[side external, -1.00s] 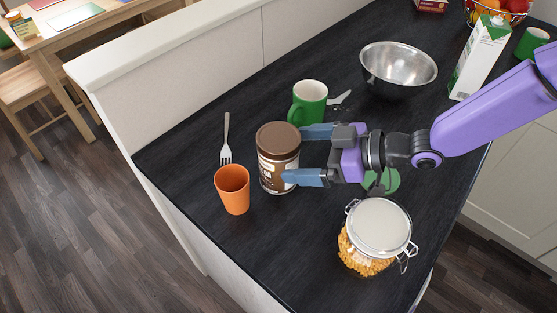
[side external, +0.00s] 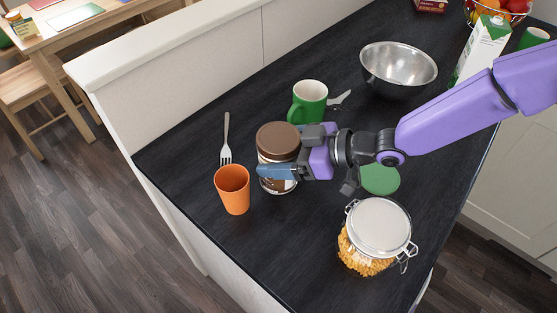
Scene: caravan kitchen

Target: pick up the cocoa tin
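The cocoa tin (side external: 278,143), brown-lidded with a brown and white label, stands upright on the dark worktop. My gripper (side external: 280,160) has its fingers around the tin from the right. The blue near finger crosses the front of the tin at mid-height. The far finger is mostly hidden behind the tin and lid, so I cannot tell whether both fingers press on it. The tin rests on the worktop.
An orange cup (side external: 233,190) stands close in front-left of the tin, with a fork (side external: 226,140) behind it. A green mug (side external: 309,101) stands just behind. A pasta jar (side external: 376,235), green disc (side external: 380,179), steel bowl (side external: 398,70) and carton (side external: 482,48) are to the right.

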